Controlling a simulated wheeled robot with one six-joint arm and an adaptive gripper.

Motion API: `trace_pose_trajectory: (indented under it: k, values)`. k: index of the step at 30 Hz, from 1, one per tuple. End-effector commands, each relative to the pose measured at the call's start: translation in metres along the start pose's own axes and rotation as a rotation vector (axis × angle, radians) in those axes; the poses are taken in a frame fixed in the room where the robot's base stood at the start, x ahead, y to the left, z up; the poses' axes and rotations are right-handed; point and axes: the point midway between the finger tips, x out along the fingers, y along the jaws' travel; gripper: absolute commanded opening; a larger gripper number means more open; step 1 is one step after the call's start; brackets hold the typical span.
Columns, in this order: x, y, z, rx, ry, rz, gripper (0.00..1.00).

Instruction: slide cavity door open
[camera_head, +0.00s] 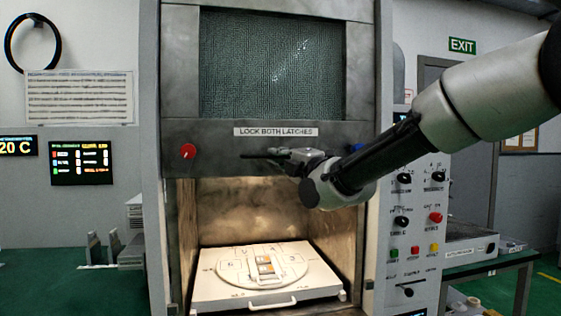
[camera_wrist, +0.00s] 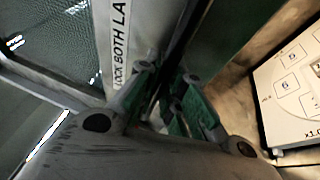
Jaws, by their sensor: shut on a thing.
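The cavity door (camera_head: 180,62) is a grey metal panel with a mesh window (camera_head: 270,65) and a "LOCK BOTH LATCHES" label. It stands raised, with the lit cavity (camera_head: 265,205) open beneath its lower part. My gripper (camera_head: 292,157) is in front of the door's lower part, just under the label, and is shut on the dark door handle (camera_head: 255,156). In the wrist view my gripper's green-padded fingers (camera_wrist: 175,100) close together beside the label; the grip itself is partly hidden by the fingers.
A white tray (camera_head: 215,297) with a round plate sits in the cavity. A red knob (camera_head: 188,151) and a blue knob (camera_head: 358,148) flank the door. A control panel (camera_head: 412,265) stands right, under my arm. Green benches (camera_head: 60,285) lie at left.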

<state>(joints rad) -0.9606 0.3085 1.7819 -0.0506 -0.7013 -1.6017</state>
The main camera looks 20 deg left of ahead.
Motion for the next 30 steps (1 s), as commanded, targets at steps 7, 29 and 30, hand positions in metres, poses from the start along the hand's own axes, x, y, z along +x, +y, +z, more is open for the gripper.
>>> trace_pose_trajectory:
  k: [7, 29, 30]
  values:
    - [0.000, 0.000, 0.000, 0.000, 0.000, 0.001, 0.19]
    - [-0.083, 0.000, 0.000, -0.001, 0.000, 0.000, 0.19]
    - [-0.090, 0.000, 0.000, -0.001, 0.000, 0.001, 0.19]
